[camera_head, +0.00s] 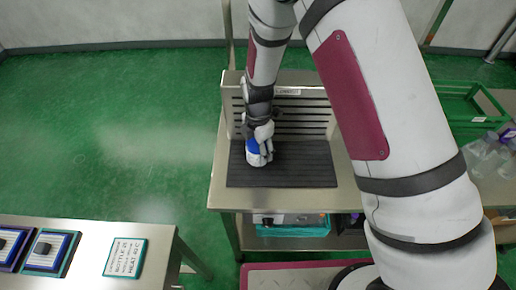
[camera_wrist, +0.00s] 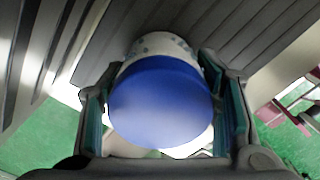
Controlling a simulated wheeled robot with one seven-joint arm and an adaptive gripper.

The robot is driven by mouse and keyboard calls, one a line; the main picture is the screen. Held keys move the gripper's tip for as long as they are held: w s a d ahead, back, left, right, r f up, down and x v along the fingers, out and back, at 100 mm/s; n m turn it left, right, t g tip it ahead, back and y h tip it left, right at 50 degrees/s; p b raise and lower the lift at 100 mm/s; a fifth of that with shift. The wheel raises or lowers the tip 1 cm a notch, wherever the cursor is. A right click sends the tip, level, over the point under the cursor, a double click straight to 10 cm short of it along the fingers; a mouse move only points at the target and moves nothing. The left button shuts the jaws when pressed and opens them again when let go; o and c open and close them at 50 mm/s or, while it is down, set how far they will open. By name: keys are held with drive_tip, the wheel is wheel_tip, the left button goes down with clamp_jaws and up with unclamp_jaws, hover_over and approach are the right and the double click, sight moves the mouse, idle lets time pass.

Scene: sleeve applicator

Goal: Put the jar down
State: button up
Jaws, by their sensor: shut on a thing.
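The jar (camera_head: 256,158) has a white body and a blue lid, and it is at the left part of a dark ribbed mat (camera_head: 302,174) on a metal bench. In the wrist view the jar's blue lid (camera_wrist: 160,100) fills the space between the fingers, with part of its pale patterned body behind. My gripper (camera_head: 262,146) is shut on the jar, one finger on each side; it also shows in the wrist view (camera_wrist: 164,112). The jar's base is near the mat, but I cannot tell whether it touches.
A slotted metal back panel (camera_head: 305,118) stands behind the mat. A green crate (camera_head: 468,98) and clear bottles (camera_head: 490,155) are at the right. A separate table with a sign (camera_head: 125,257) is at lower left. The mat's right part is clear.

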drive_tip(key=o, duration=1.3)
drive_tip(key=shift+f, duration=0.15)
drive_tip(key=shift+o, duration=0.2)
wheel_tip(320, 180, up, 12)
drive_tip(key=shift+r+b, duration=0.25)
drive_tip(key=shift+b, duration=0.45)
